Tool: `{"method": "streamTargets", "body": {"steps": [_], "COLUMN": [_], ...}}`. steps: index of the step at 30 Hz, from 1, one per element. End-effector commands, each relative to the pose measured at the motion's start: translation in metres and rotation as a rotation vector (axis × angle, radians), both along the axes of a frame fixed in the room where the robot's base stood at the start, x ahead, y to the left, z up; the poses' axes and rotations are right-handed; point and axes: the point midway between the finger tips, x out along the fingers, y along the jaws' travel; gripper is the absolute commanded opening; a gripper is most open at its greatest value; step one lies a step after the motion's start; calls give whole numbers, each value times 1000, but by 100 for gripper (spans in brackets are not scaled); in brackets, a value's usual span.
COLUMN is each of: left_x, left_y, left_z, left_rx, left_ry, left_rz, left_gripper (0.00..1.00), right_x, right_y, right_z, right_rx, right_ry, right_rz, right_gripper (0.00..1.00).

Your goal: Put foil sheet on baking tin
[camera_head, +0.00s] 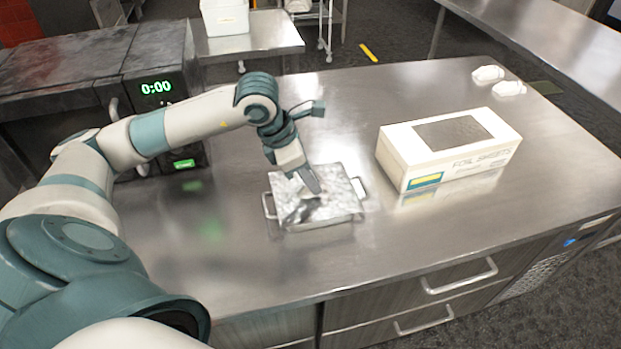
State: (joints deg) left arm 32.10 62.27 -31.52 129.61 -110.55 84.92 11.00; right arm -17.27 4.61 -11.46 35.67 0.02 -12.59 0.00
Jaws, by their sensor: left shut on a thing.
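The baking tin (318,224) is a metal tin with a handle on each side, standing on the steel counter. A crinkled, shiny foil sheet (338,186) lies over its top and covers most of it, so the inside is hidden. My left gripper (311,192) reaches down from the left over the middle of the tin. Its fingers are shut on the foil sheet at the tin's top. I cannot tell how flat the sheet rests on the rim. My right gripper is not in view.
A white foil sheets box (450,150) stands to the right of the tin, with a grey top opening. Two small white items (488,74) lie at the counter's far right. An oven (150,65) stands at the left. The steel counter (420,245) is clear in front.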

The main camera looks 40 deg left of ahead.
Motion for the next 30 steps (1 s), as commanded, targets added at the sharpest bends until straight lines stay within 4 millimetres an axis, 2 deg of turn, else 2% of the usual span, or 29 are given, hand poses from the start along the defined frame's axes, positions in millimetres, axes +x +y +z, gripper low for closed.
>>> {"method": "streamTargets", "body": {"steps": [1,30], "left_x": [0,1], "left_y": [0,-5], "left_z": [-5,-13], "left_rx": [0,0], "left_ry": [0,-1], "left_rz": [0,-1], "left_gripper": [0,0], "right_x": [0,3], "right_y": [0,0], "right_z": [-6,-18], "right_rx": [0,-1], "right_ry": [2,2], "right_rz": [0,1], "right_gripper": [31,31]}}
